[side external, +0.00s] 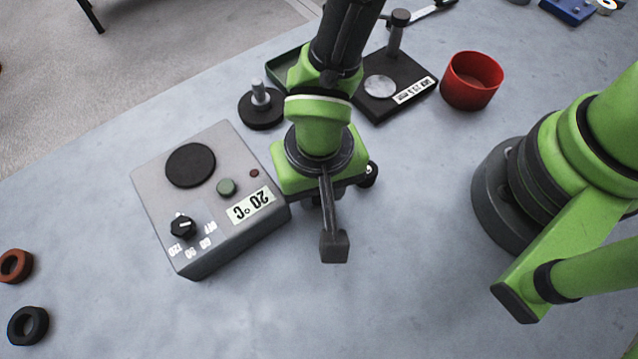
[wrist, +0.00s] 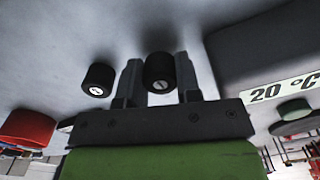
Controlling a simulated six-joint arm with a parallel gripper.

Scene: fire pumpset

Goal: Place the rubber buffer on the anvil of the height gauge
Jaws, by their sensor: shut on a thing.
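My gripper (side external: 318,192) is low over the table between the grey heater box and the red cup, pointing down. In the wrist view its two fingers (wrist: 159,82) are shut on a rubber buffer (wrist: 160,68), a short black cylinder with a metal stud end. I cannot tell whether it touches the table. The side view hides the held buffer. A similar black cylinder (wrist: 98,79) stands just beside the fingers and shows right of my gripper in the side view (side external: 369,174). The height gauge (side external: 373,107) has a black base, round silver anvil (side external: 380,87) and post; the anvil is bare.
The grey heater box (side external: 210,225), reading 20 °C, stands close left. A black disc with a stud (side external: 261,106) and a green tray (side external: 276,67) lie behind. A red cup (side external: 471,81) is right of the gauge. Two rings (side external: 28,325) lie front left. The front table is clear.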

